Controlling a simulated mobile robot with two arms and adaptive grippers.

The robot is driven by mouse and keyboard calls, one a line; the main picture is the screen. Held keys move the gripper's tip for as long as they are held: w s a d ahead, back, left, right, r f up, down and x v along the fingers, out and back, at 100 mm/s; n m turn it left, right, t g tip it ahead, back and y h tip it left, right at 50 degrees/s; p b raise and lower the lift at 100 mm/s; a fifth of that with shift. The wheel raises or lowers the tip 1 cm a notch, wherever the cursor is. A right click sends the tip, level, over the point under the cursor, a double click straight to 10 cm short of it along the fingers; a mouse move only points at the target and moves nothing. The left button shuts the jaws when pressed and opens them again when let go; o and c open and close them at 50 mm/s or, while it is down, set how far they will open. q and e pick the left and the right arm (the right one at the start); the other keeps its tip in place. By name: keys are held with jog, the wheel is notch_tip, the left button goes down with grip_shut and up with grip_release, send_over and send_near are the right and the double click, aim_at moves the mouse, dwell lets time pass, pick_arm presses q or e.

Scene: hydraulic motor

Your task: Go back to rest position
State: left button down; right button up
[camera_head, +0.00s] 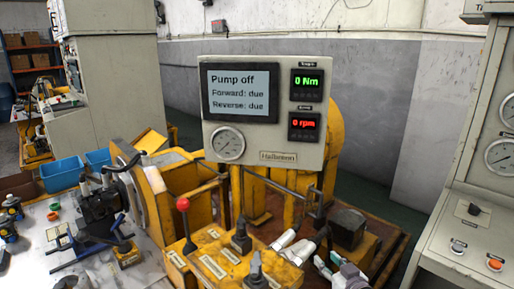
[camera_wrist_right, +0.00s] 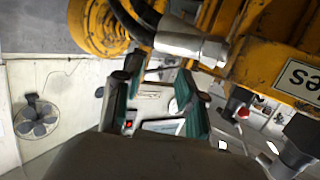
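The task names no object. My right gripper shows in the wrist view (camera_wrist_right: 160,75) with its two teal-padded fingers apart and nothing held between them. In the head view, grey jointed parts low and right of centre seem to belong to it (camera_head: 340,267), close to the yellow machine (camera_head: 212,262); its fingertips are hard to make out there. A silver hose fitting (camera_wrist_right: 190,45) and yellow bodywork (camera_wrist_right: 265,55) lie close to its fingers in the wrist view. I cannot make out my left gripper in the head view.
The test panel (camera_head: 264,148) stands above the machine, reading "Pump off". A red-knobbed lever (camera_head: 183,204) rises in front. A worktable (camera_head: 30,235) with tools and blue bins (camera_head: 62,174) is at left. A control cabinet (camera_head: 470,240) stands at right. Grey floor shows between machine and cabinet.

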jog(key=s+a+f+g, duration=0.1)
jog(key=s+f+g, duration=0.2)
jog(key=s+f, duration=0.3)
jog(key=s+a+f+g, duration=0.2)
jog(key=s+f, duration=0.1)
jog(key=s, duration=0.6)
jog(key=s+d+f+g+h, duration=0.1)
jog(key=s+f+g+h, duration=0.15)
jog(key=s, duration=0.85)
jog(key=s+d+f+g+h, duration=0.1)
jog(key=s+g, duration=0.3)
jog(key=s, duration=0.6)
notch_tip(320, 180, down, 27)
jog(key=s+g, duration=0.1)
jog(key=s, duration=0.1)
jog(key=s+d+f+g, duration=0.1)
jog(key=s+d+f, duration=0.2)
jog(key=s+f, duration=1.1)
jog(key=shift+s+f, duration=0.35)
jog(key=shift+s, duration=0.6)
